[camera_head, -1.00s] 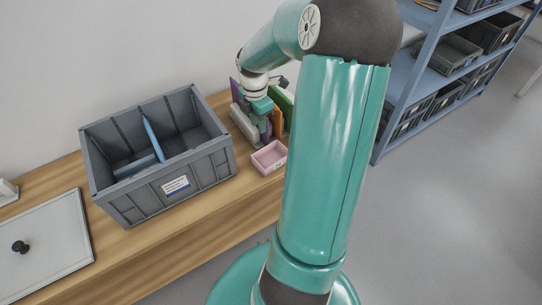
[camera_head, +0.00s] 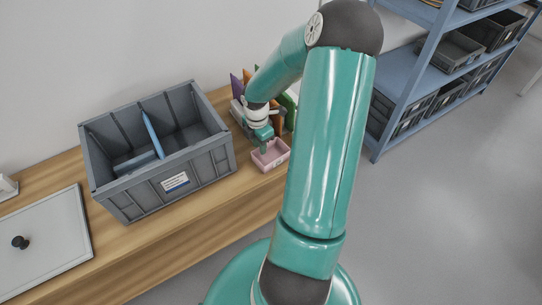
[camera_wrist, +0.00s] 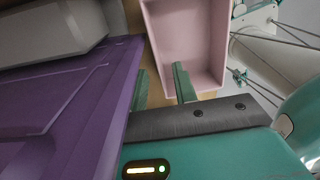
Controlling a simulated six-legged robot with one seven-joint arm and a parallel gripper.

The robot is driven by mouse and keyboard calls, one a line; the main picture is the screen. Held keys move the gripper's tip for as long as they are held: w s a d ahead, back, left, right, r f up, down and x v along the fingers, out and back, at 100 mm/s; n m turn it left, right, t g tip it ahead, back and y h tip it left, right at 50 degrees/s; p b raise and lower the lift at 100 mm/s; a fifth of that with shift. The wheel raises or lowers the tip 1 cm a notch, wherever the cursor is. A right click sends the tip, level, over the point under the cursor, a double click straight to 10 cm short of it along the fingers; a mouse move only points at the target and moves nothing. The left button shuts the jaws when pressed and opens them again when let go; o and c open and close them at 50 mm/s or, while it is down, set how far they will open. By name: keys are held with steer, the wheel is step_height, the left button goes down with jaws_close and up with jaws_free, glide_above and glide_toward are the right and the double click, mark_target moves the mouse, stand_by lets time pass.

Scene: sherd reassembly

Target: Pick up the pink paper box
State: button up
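The pink paper box (camera_head: 272,157) is a small open-topped tray on the wooden table, at the table's front edge right of the big grey crate. My gripper (camera_head: 264,147) points down at the box's left rear side. In the wrist view the pink box (camera_wrist: 190,40) shows its empty inside. My gripper (camera_wrist: 161,78) is open there, with one green finger outside the near left wall and the other over the box's inside. The wall appears to lie between the fingers, with a gap still visible. Whether a finger touches the box cannot be told.
Purple and other coloured upright files (camera_head: 277,118) stand close behind my gripper; a purple sheet (camera_wrist: 70,100) fills the wrist view's left. The grey crate (camera_head: 205,160) holds blue items. A white board (camera_head: 60,245) lies at left. A blue shelf (camera_head: 415,75) stands at right.

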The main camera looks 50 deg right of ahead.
step_height(320, 180, down, 2)
steer(key=shift+c, duration=0.5)
jaws_close()
